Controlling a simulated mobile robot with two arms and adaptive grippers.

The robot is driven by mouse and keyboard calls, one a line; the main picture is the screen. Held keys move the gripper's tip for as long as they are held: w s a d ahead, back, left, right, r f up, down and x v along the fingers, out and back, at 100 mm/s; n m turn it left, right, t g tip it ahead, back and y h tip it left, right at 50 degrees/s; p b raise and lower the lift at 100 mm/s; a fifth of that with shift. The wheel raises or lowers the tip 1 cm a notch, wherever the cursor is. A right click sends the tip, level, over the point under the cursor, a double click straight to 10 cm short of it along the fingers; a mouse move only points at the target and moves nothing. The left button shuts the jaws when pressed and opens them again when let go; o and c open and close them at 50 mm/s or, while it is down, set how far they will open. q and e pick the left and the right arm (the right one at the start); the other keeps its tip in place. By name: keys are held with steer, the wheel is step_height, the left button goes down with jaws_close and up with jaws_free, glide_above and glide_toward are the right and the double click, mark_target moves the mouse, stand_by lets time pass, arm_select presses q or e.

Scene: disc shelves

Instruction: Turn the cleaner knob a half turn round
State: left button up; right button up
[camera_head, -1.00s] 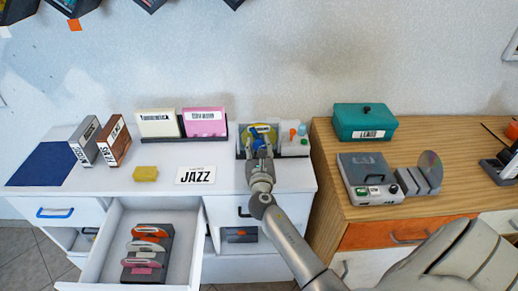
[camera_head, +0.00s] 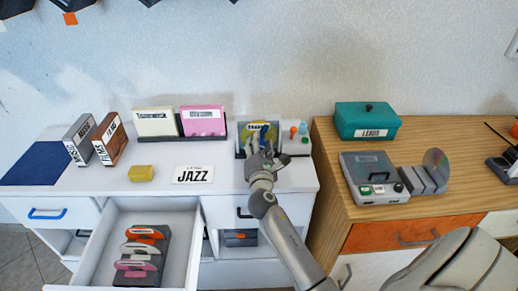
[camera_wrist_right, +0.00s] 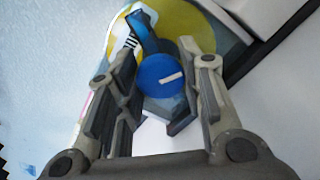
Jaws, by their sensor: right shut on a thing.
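The cleaner (camera_head: 243,146) stands at the right end of the white cabinet's top, a grey unit with a yellow disc (camera_wrist_right: 193,27) showing behind a blue arm (camera_wrist_right: 146,32). Its round blue knob (camera_wrist_right: 160,76) has a white mark pointing right and slightly up in the right wrist view. My right gripper (camera_wrist_right: 160,92) is shut on the knob, one finger on each side of it. In the head view my right gripper (camera_head: 264,160) covers the cleaner's front and hides the knob. My left gripper is not in view.
A white JAZZ card (camera_head: 193,174) and yellow block (camera_head: 141,173) lie left. A wooden cabinet with a grey player (camera_head: 375,178) stands right.

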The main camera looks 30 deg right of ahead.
steer(key=m+b, duration=0.1)
steer(key=m, duration=0.2)
steer(key=m+b, duration=0.1)
steer(key=m, duration=0.2)
steer(key=shift+f+m+b, duration=0.2)
steer(key=shift+m+b, duration=0.1)
steer(key=m+b, duration=0.1)
steer(key=m, duration=0.4)
steer(key=shift+b, duration=0.35)
steer(key=shift+m, duration=0.4)
steer(key=o, duration=1)
steer(key=shift+o, duration=0.2)
steer(key=shift+r, duration=0.1)
steer(key=shift+r, duration=0.1)
